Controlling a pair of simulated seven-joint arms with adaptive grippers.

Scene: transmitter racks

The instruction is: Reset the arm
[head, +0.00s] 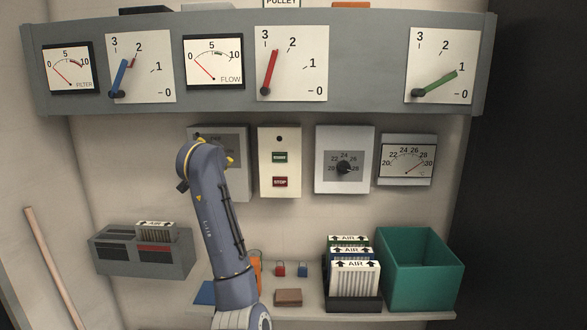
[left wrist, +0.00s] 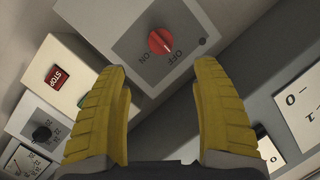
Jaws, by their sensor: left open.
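My left arm rises in front of the wall in the head view, with the left gripper (head: 213,148) up at a grey switch box (head: 238,182). Only bits of its yellow fingers show there, and the arm hides much of the box. In the left wrist view the gripper (left wrist: 160,70) is open, with two yellow fingers apart and nothing between them. The red round knob (left wrist: 162,41) on the box lies just beyond the fingertips, between the OFF and ON labels. I cannot tell whether a finger touches the box. My right gripper is not in view.
A START/STOP box (head: 280,188), a dial box (head: 345,185) and a thermometer (head: 407,160) hang to the right. A gauge panel with levers (head: 205,105) is above. The shelf holds filters (head: 354,282) and a green bin (head: 420,275); a grey filter unit (head: 140,255) is left.

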